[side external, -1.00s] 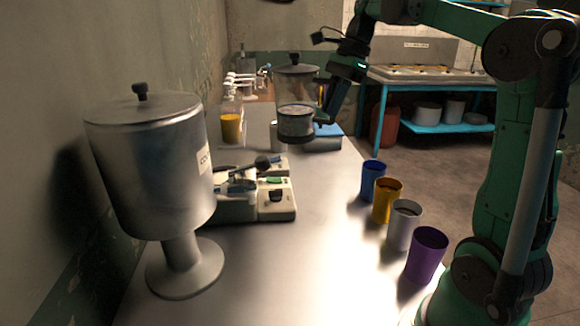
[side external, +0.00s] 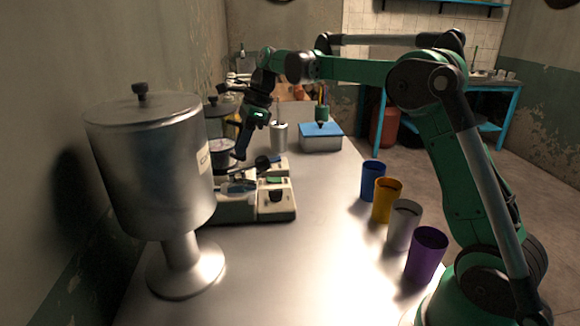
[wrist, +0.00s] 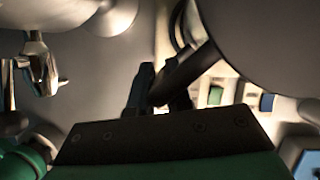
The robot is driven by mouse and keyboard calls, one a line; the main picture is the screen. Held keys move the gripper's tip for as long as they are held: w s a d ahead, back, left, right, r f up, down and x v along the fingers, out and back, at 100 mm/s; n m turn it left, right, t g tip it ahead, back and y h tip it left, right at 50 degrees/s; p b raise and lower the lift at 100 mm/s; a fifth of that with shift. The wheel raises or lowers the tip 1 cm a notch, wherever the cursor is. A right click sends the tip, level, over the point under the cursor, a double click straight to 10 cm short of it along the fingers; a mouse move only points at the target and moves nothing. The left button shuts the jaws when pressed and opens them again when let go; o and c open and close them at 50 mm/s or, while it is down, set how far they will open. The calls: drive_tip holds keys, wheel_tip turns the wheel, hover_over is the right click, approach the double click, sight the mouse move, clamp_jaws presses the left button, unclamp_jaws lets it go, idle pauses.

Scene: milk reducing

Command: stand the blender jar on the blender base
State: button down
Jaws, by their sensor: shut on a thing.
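The blender jar (side external: 222,152) is a clear jar with a dark lid and a dark lower band. In the side view it hangs upright at the left, partly hidden behind the large steel container. My gripper (side external: 241,152) is shut on its dark handle, which also shows in the wrist view (wrist: 187,72). A cream and green unit with coloured switches, which looks like the blender base (side external: 277,212), sits on the counter just nearer the camera than the jar. I cannot tell whether the jar touches it. The unit's switches also show in the wrist view (wrist: 240,93).
The large steel container (side external: 150,165) on a pedestal stands close at the left. Blue (side external: 372,182), orange (side external: 387,201), grey (side external: 403,225) and purple (side external: 426,255) cups line the counter's right edge. A blue-lidded box (side external: 320,138) and steel canister (side external: 279,137) stand behind. Mid-counter is clear.

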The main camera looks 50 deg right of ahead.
sight(244, 158)
drive_tip(key=shift+f, duration=1.6)
drive_tip(key=shift+f, duration=0.1)
drive_tip(key=c, duration=0.8)
unclamp_jaws()
drive_tip(key=shift+c, duration=0.2)
drive_tip(key=v, duration=1.2)
